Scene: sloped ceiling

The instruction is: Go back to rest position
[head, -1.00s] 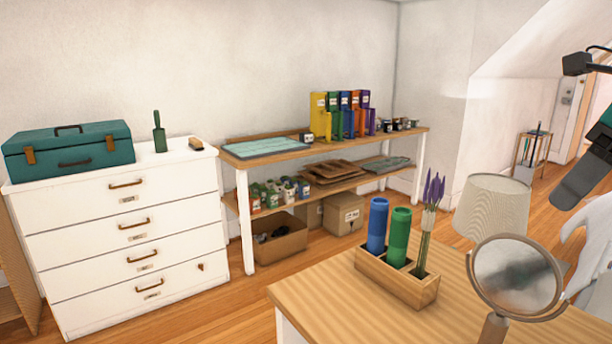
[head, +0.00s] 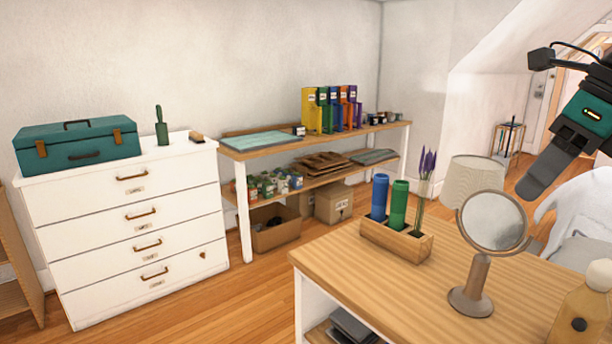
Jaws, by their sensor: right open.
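My right gripper (head: 536,180) comes in from the right edge, dark with a green band on the wrist. It is held in the air above and behind the round mirror and the right side of the wooden table. Its jaws are open and I see nothing between them. One dark finger shows clearly, pointing down and left; the other is hard to make out. My left gripper is outside the view.
The wooden table (head: 370,275) holds a wooden holder (head: 398,241) with blue and green cylinders, a round mirror (head: 493,222) and a bottle (head: 585,310). A lamp (head: 473,180) stands behind. A white drawer chest (head: 130,225) and a shelf (head: 310,146) line the wall. Floor between is clear.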

